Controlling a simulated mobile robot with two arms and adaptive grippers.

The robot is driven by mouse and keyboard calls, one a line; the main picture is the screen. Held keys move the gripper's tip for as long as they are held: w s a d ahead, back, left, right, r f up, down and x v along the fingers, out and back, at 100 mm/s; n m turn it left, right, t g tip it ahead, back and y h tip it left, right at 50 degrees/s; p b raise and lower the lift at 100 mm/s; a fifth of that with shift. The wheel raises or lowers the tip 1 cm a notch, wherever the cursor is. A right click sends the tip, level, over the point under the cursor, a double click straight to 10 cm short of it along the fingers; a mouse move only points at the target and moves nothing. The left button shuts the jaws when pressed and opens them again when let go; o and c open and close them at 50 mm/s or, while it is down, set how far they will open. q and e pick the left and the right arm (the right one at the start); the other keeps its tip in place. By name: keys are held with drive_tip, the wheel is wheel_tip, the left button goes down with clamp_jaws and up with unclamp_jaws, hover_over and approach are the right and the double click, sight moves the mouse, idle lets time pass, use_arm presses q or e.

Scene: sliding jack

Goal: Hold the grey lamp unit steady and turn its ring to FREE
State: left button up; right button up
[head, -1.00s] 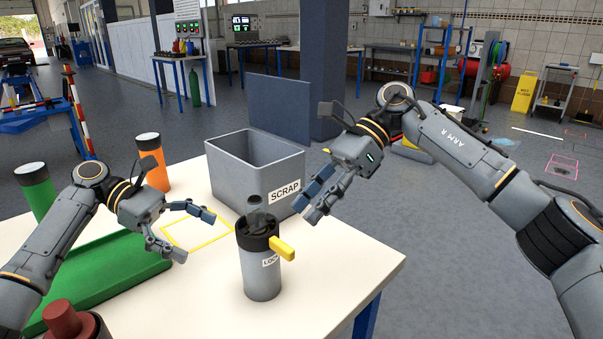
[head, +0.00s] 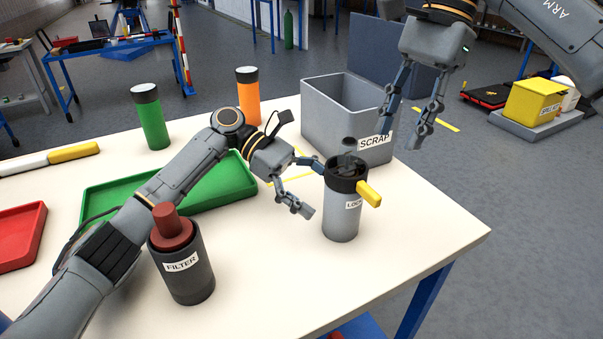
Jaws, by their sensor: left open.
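The grey lamp unit (head: 341,222) stands upright near the table's front right. Its dark ring (head: 345,182) carries a yellow lever (head: 370,194) pointing right and toward me. A small white label below the ring seems to read LOCK. My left gripper (head: 314,189) is open just left of the unit, its fingers pointing at the body; I cannot tell whether a fingertip touches. My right gripper (head: 402,138) is above and right of the unit, fingers pointing down, apart and empty.
The grey SCRAP bin (head: 318,122) stands close behind the unit. A green tray (head: 220,190) lies under my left arm. The dark FILTER canister (head: 187,285) is at front left. Green (head: 152,122) and orange (head: 248,98) cylinders stand at the back. Table in front of the unit is clear.

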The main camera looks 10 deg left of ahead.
sight(344, 210)
use_arm(q)
drive_tip(key=x, duration=0.5)
drive_tip(key=shift+s+d+f, duration=0.1)
drive_tip(key=shift+d+f, duration=0.05)
drive_tip(key=shift+d, duration=0.15)
drive_tip(key=shift+c, duration=0.4)
drive_tip(key=c, duration=1.4)
